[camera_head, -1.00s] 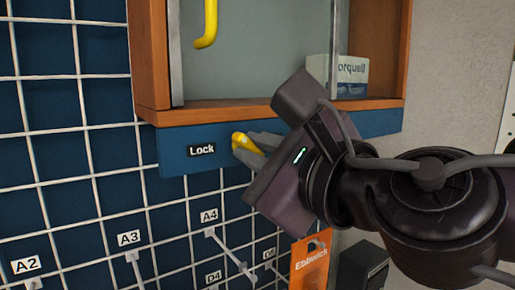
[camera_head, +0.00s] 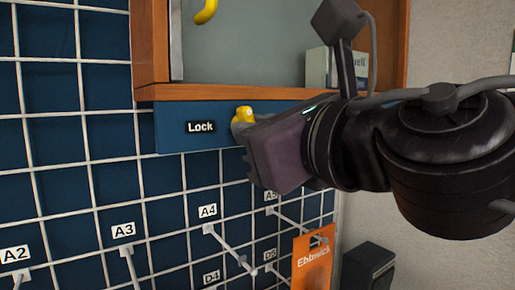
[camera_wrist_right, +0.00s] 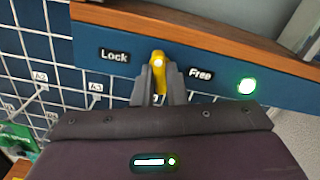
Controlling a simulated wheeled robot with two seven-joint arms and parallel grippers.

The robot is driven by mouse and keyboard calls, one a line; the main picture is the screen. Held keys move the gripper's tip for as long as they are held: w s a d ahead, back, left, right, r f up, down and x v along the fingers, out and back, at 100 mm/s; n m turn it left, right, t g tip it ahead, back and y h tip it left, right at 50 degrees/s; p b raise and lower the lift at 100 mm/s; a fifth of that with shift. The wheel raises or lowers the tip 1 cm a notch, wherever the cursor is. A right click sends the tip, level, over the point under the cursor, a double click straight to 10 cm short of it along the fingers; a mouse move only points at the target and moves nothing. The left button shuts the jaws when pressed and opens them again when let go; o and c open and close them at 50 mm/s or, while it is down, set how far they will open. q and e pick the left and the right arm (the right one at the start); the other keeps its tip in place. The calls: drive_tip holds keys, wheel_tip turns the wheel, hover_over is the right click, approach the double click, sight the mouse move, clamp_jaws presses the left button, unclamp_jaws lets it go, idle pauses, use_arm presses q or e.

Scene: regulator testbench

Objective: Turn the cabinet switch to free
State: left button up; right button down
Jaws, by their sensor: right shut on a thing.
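The yellow cabinet switch (camera_head: 243,114) sits on the blue strip under the cabinet, just right of the "Lock" label (camera_head: 201,127). In the right wrist view the switch (camera_wrist_right: 158,66) stands roughly upright between the "Lock" label (camera_wrist_right: 115,56) and the "Free" label (camera_wrist_right: 200,74). My right gripper (camera_wrist_right: 160,88) is shut on the switch, one finger on each side. In the head view the gripper (camera_head: 246,122) hides the strip right of the switch, including the "Free" label. My left gripper is not in view.
A green light (camera_wrist_right: 246,86) glows right of "Free". The wooden cabinet (camera_head: 290,91) is directly above, with a yellow handle (camera_head: 206,11) and a box (camera_head: 320,68). Below is a white grid panel with hooks and an orange "Ebbwick" packet (camera_head: 311,262).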

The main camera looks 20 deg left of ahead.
drive_tip(key=shift+m+b, duration=3.45)
drive_tip(key=shift+m, duration=2.85)
drive_tip(key=shift+r, duration=0.1)
drive_tip(key=c, duration=1.5)
unclamp_jaws()
drive_tip(key=shift+o, duration=0.2)
drive_tip(key=b+v, duration=0.3)
drive_tip(key=v, duration=0.4)
drive_tip(key=shift+s+d, duration=0.3)
